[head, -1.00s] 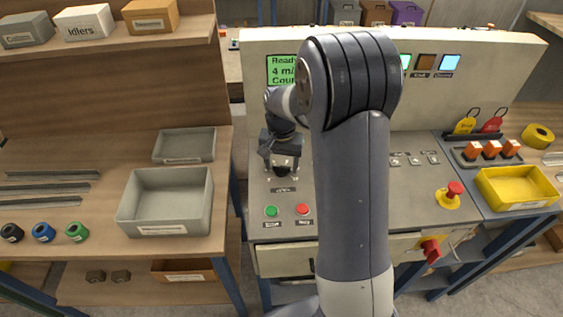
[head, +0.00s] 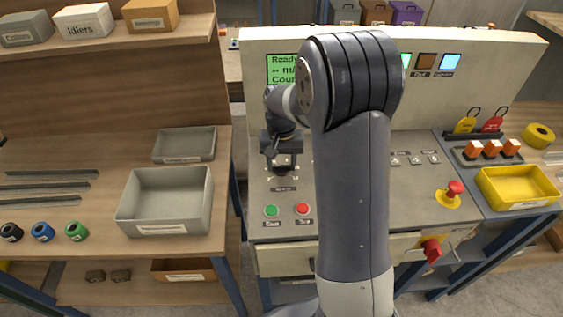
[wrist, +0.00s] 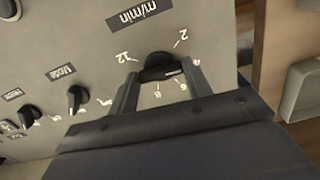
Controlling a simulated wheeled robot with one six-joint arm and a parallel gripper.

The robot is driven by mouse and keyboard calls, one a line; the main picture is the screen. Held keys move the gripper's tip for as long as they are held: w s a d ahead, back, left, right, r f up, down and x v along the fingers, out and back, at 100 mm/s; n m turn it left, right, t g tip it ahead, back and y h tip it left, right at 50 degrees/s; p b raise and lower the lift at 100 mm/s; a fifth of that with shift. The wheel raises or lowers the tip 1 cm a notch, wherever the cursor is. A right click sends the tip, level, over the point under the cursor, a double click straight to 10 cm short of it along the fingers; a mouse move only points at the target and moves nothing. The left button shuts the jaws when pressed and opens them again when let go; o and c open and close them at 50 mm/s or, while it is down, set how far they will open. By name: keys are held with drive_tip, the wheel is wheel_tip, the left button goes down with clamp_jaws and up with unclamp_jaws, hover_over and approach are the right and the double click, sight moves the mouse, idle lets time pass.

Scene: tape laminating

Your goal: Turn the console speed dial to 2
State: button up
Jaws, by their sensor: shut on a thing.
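The black speed dial (wrist: 157,65) sits on the console panel under an m/min label (wrist: 138,13), with numbers from 2 to 12 around it. Its white pointer mark lies between 4 and 6 in the wrist view. My gripper (wrist: 160,71) is shut on the dial, one finger on each side of it. In the head view my gripper (head: 281,157) points down at the panel and mostly hides the dial.
A mode knob (wrist: 77,98) and another black knob (wrist: 29,115) sit beside the dial. A green button (head: 271,211) and a red button (head: 303,209) lie in front of it. A red emergency stop (head: 455,188) is at the right.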

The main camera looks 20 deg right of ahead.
sight(281, 166)
drive_tip(key=n, duration=0.4)
drive_tip(key=shift+n+b, duration=0.3)
drive_tip(key=shift+n, duration=1.5)
drive_tip(key=o, duration=1)
wheel_tip(281, 166, up, 11)
drive_tip(key=shift+b, duration=0.3)
drive_tip(key=shift+f, duration=0.15)
wheel_tip(281, 166, down, 11)
drive_tip(key=shift+r+p, duration=0.1)
drive_tip(key=shift+p, duration=0.2)
